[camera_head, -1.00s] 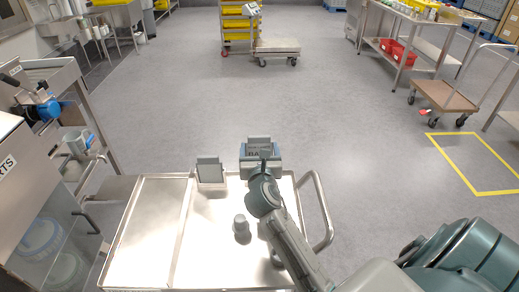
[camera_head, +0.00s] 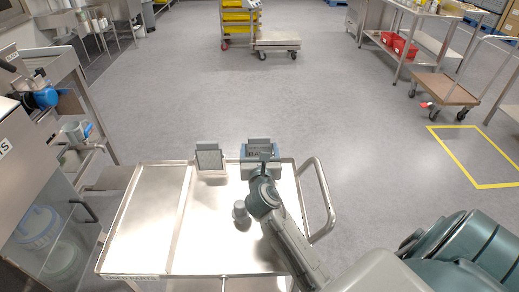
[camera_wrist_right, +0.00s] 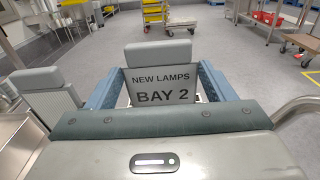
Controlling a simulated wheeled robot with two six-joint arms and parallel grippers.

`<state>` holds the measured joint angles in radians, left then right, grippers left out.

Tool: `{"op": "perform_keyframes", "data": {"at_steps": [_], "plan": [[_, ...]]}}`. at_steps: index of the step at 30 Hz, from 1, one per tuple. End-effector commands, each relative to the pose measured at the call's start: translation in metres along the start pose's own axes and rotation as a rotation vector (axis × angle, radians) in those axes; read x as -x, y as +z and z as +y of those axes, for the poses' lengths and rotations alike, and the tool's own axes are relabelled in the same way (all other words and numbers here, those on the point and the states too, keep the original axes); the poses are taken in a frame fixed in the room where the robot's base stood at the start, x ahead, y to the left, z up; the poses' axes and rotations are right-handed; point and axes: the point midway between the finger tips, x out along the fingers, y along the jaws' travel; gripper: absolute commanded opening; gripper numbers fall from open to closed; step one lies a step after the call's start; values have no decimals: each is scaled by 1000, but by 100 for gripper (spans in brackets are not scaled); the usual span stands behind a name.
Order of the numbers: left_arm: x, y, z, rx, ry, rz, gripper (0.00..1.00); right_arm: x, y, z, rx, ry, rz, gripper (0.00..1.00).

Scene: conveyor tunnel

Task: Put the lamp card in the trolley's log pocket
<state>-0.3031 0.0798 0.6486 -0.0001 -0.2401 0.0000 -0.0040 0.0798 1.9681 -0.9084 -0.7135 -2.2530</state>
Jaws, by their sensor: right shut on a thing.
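My right gripper (camera_head: 259,153) is shut on the lamp card, which stands upright between its blue fingers. In the right wrist view the card (camera_wrist_right: 162,88) is a grey plate reading "NEW LAMPS BAY 2", with a pale grey block at its top. The gripper is at the far edge of the steel trolley (camera_head: 150,215). Just left of it, a grey upright piece with a framed panel (camera_head: 209,159) stands at the trolley's far edge; it also shows in the right wrist view (camera_wrist_right: 45,93). I cannot tell whether this is the log pocket. My left gripper is out of view.
Steel units (camera_head: 65,115) stand close on the left.

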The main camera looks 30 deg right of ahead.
Motion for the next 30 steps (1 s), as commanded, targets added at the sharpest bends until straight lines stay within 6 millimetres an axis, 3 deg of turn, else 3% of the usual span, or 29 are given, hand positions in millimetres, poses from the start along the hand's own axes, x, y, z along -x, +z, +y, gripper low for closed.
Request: {"op": "perform_keyframes", "data": {"at_steps": [4, 19, 30], "plan": [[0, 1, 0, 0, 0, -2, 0, 1, -9, 0, 4, -1, 16, 35], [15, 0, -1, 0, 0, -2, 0, -3, -6, -1, 7, -3, 28, 35], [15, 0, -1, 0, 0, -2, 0, -3, -5, -1, 6, -3, 26, 35]]}}
